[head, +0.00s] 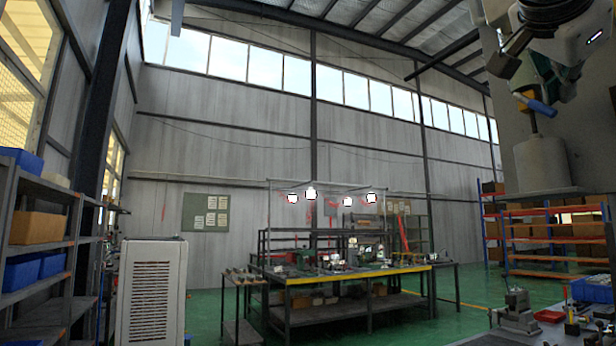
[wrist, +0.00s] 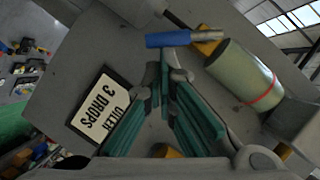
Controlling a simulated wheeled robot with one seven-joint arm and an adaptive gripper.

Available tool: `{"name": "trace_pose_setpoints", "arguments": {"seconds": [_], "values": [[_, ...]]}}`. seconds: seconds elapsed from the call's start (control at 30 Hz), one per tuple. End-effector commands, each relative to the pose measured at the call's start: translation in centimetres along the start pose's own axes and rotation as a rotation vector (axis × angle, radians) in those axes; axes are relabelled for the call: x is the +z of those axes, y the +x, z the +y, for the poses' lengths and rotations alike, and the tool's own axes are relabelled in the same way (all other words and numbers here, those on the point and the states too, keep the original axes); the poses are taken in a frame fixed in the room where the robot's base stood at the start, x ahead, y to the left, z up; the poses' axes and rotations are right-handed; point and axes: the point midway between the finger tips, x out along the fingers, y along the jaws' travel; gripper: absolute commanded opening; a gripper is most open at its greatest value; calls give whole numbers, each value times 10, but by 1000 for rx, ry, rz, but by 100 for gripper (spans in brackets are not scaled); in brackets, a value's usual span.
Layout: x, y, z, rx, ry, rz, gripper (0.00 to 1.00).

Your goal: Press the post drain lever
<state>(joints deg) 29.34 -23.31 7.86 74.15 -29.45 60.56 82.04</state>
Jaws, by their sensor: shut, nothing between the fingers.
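The lever has a blue handle (head: 541,108) and a yellow end, at the upper right of the head view beside a grey post. In the wrist view the blue handle (wrist: 168,39) lies across the top middle, with its yellow part (wrist: 208,42) to the right. My gripper (wrist: 167,60) is shut and empty, its fingertips just at the near side of the blue handle; I cannot tell whether they touch it. In the head view my gripper (head: 552,84) is close above the handle, partly hidden by the arm.
A sign reading "OILER 3 DROPS" (wrist: 104,112) is left of my fingers. A pale green cylinder with a red line (wrist: 245,76) stands right of them. A grey cylinder (head: 545,164) sits below the lever. A workbench (head: 345,272) and shelves are farther off.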

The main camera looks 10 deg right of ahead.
Motion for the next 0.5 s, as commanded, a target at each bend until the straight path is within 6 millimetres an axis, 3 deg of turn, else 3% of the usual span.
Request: {"name": "trace_pose_setpoints", "arguments": {"seconds": [0.5], "values": [[23, 11, 17, -162, 344, 0, 0]]}}
